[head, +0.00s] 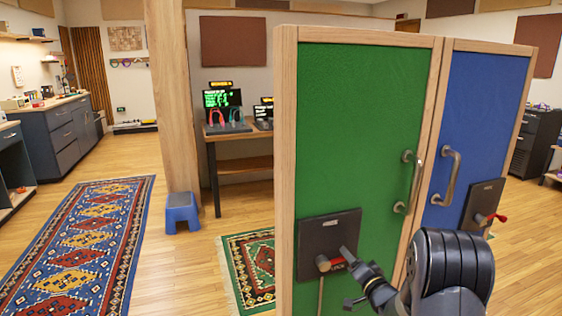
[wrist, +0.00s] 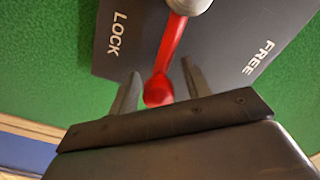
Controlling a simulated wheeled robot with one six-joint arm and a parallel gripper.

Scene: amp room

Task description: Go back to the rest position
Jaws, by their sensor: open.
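My gripper (head: 352,262) is in front of the green door (head: 365,130), low by its dark lock plate (head: 312,232). In the wrist view my gripper (wrist: 160,88) is open, with its two fingers on either side of the round red tip of the lever (wrist: 172,45). I cannot tell whether a finger touches it. The lever runs from a grey hub (wrist: 188,4) between the words LOCK and FREE on the plate (wrist: 215,45). In the head view the red lever (head: 336,264) is partly hidden by my gripper.
A blue door (head: 485,110) with its own plate and red lever (head: 492,218) stands to the right. Both doors have metal handles. A blue stool (head: 182,212), a desk with screens (head: 222,100) and a patterned rug (head: 80,250) are to the left. The left floor is open.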

